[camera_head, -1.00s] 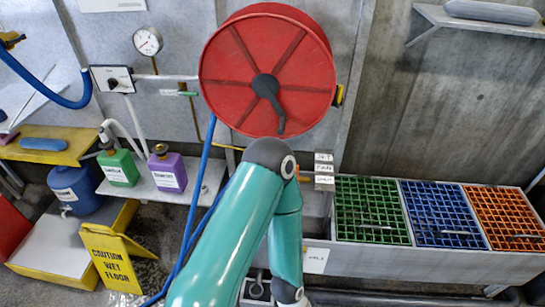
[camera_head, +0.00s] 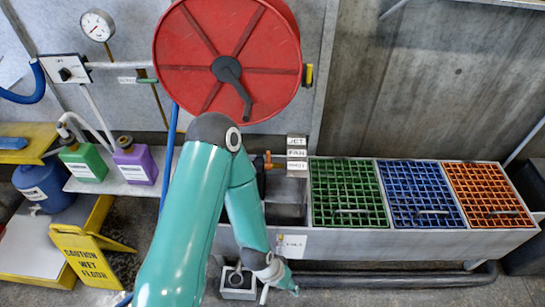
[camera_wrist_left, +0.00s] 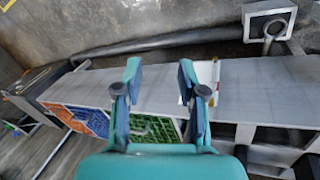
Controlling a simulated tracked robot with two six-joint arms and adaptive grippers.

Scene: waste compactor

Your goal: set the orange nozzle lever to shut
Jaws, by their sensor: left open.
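The orange nozzle lever (camera_head: 268,160) shows small in the head view, just right of my left arm's elbow. It is beside the stacked plates marked JET, FAN and a lowest one too blurred to read surely (camera_head: 297,165). Its exact setting is too small to tell. My left gripper (camera_head: 288,283) is low in front of the trough, below and apart from the lever. In the left wrist view the two fingers (camera_wrist_left: 160,88) are spread with nothing held between them. The lever cannot be made out there. My right gripper is not in view.
A red hose reel (camera_head: 190,70) hangs above the lever. A long trough with green (camera_head: 348,190), blue (camera_head: 420,190) and orange (camera_head: 487,190) grates runs right. A grey box (camera_head: 238,290) stands near my gripper. A yellow wet-floor sign (camera_head: 80,255) is at left.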

